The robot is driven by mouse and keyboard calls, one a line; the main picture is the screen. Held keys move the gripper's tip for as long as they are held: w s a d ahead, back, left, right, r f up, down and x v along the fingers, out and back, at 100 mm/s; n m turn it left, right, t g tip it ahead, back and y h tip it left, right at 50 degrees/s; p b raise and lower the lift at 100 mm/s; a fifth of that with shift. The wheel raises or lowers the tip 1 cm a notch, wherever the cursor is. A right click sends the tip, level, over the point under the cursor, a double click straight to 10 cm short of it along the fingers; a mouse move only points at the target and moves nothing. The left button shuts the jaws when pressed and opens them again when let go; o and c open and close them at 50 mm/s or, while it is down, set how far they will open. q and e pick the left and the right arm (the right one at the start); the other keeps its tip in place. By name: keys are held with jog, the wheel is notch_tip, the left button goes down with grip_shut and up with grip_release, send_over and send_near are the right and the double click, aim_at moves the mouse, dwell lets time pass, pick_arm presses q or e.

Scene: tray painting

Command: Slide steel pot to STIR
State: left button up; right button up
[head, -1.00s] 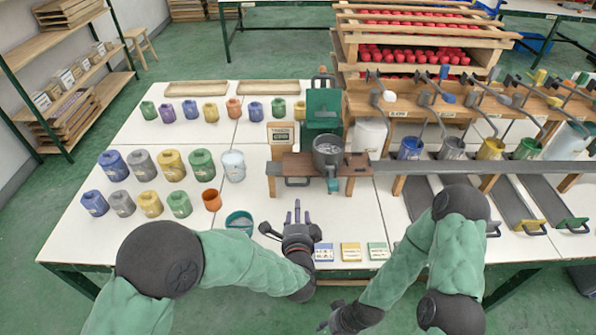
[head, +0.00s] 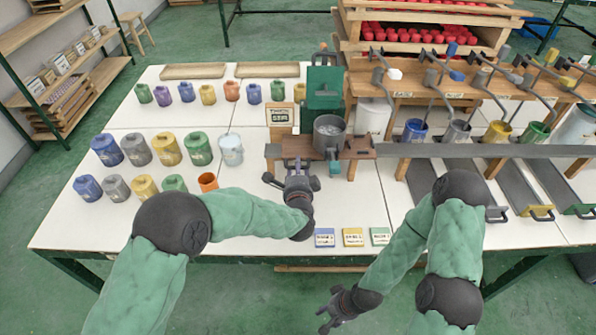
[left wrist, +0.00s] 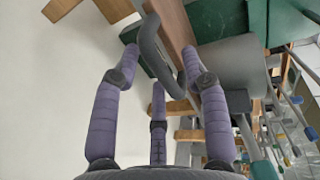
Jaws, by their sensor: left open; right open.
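The steel pot (head: 328,132) stands upright on a wooden stand (head: 360,150) near the table's middle, beside a green machine (head: 322,95). A small sign (head: 281,115) reading STIR stands left of it. My left gripper (head: 297,168) is open at the stand's front, pointing away from me. In the left wrist view its fingers (left wrist: 160,85) spread around a dark curved handle (left wrist: 158,48); I cannot tell whether they touch it. My right gripper (head: 328,311) is open and empty, low in front of the table.
Colored pots (head: 167,149) stand in rows on the left of the white table (head: 255,260). Three labelled cards (head: 353,237) lie at the front edge. Grey channels (head: 470,185) and stirring arms (head: 490,90) fill the right side.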

pick_arm(q)
jog(key=shift+w, duration=0.15)
grip_shut()
jog(key=shift+a, duration=0.15)
jog(key=shift+a+r+p, duration=0.1)
jog(key=shift+a+p, duration=0.65)
jog(key=shift+a, duration=0.2)
